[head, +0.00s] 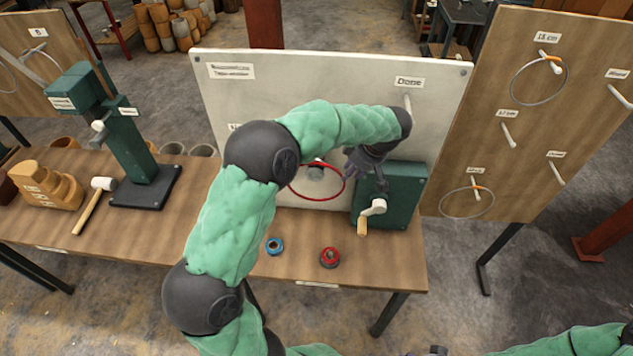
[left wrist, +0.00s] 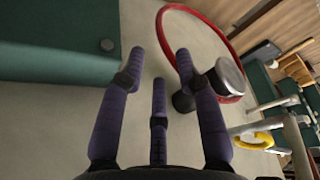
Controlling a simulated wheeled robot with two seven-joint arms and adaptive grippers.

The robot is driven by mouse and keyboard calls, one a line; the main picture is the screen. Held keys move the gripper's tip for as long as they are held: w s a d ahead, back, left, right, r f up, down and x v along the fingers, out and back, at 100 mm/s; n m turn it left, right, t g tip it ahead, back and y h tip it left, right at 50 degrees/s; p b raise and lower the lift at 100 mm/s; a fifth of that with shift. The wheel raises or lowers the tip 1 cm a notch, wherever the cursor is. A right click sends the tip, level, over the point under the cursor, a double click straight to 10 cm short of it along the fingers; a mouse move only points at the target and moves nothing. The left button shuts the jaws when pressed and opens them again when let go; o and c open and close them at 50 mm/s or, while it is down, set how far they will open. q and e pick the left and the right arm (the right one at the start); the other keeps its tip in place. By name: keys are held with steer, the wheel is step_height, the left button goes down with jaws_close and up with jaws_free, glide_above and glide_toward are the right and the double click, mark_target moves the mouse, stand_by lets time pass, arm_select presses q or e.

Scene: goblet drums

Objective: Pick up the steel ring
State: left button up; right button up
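A red ring (head: 316,199) hangs on a grey-knobbed peg (head: 316,172) low on the white board (head: 230,100). In the left wrist view the ring (left wrist: 160,28) loops around the peg's round metal knob (left wrist: 229,75), close beyond my fingertips. My left gripper (head: 365,163) is at the ring's right side in the head view, in front of the board. Its dark purple fingers (left wrist: 158,70) are spread, with nothing held between them. I cannot tell whether a finger touches the ring. Two thin grey rings with orange parts, an upper one (head: 513,85) and a lower one (head: 442,204), hang on the right board. My right gripper is not in view.
A green box with a white-and-wood crank (head: 375,207) stands right of the red ring. Blue (head: 274,246) and red (head: 330,258) small parts lie on the wooden table (head: 385,270). A green press (head: 135,145) and a mallet (head: 92,208) are at the left.

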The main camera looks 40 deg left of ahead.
arm_select(q)
steer(key=shift+s+x, duration=0.2)
steer(key=shift+x, duration=1.3)
steer(key=shift+s+x, duration=0.15)
steer(key=shift+x, duration=1.35)
steer(key=shift+d, duration=0.1)
